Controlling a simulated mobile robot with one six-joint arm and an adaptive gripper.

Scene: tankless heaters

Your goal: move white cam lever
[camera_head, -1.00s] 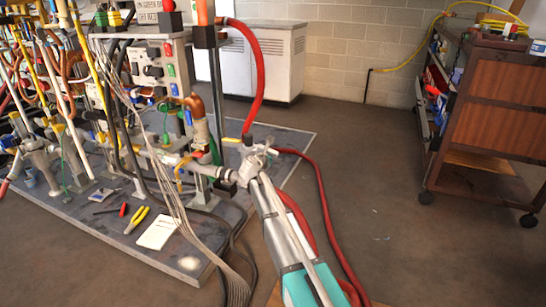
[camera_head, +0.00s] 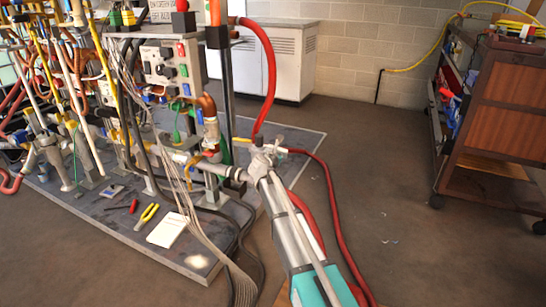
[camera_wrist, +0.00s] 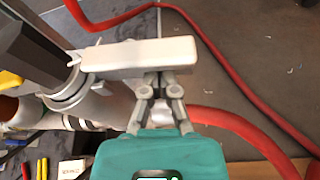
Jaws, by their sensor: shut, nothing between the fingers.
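The white cam lever (camera_wrist: 140,56) is a long pale bar in the wrist view, running left to right from a metal coupling (camera_wrist: 68,95) on the pipe fitting. Its free end is at the right. My gripper (camera_wrist: 158,82) is shut with nothing between its fingers. Its fingertips are at the lower edge of the lever, near its middle to right part, and partly hidden by it. Whether they touch cannot be told. In the head view my gripper (camera_head: 262,160) is at the pipe end of the rig, and the lever is too small to make out clearly.
A red hose (camera_head: 268,80) rises from the fitting, and another red hose (camera_head: 335,220) runs along the floor. Pliers (camera_head: 149,213) and a white paper (camera_head: 167,230) lie on the grey base plate (camera_head: 190,262). A brown cart (camera_head: 500,110) stands right.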

